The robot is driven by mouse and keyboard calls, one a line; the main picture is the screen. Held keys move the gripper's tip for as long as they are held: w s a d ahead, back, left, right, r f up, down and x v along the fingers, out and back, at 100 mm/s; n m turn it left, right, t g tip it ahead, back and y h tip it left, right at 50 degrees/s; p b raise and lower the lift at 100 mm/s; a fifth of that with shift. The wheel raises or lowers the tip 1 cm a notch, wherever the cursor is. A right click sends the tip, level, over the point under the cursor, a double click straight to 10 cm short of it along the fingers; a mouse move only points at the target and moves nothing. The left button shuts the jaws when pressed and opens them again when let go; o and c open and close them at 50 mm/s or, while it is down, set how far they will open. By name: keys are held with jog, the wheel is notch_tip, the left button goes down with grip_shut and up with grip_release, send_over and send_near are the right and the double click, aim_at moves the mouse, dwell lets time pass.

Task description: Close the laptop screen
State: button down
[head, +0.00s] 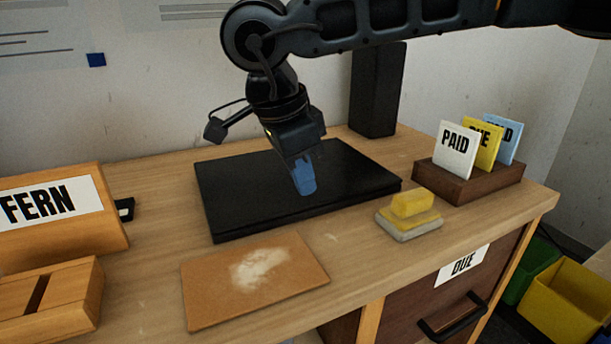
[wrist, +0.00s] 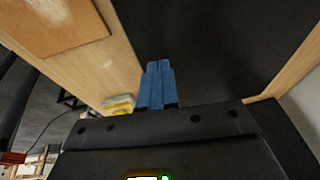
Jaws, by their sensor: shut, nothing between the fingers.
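The black laptop (head: 235,200) lies on the wooden desk in the head view, its lid folded down flat over its base. Its dark lid also fills the upper right of the wrist view (wrist: 225,50). My gripper (head: 306,188) is over the middle of the lid, its blue fingers shut and empty, pointing down. In the wrist view the fingers (wrist: 157,72) are pressed side by side. I cannot tell whether the fingertips touch the lid.
A brown board (head: 220,297) with a pale smear lies in front of the laptop. A yellow sponge (head: 412,205) sits at its right. A card holder (head: 468,186) stands further right, a black speaker-like box (head: 377,90) behind. A wooden FERN sign (head: 50,215) stands left.

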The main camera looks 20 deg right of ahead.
jog(key=v, duration=1.3)
jog(key=shift+d+r, duration=0.2)
jog(key=shift+d, duration=0.2)
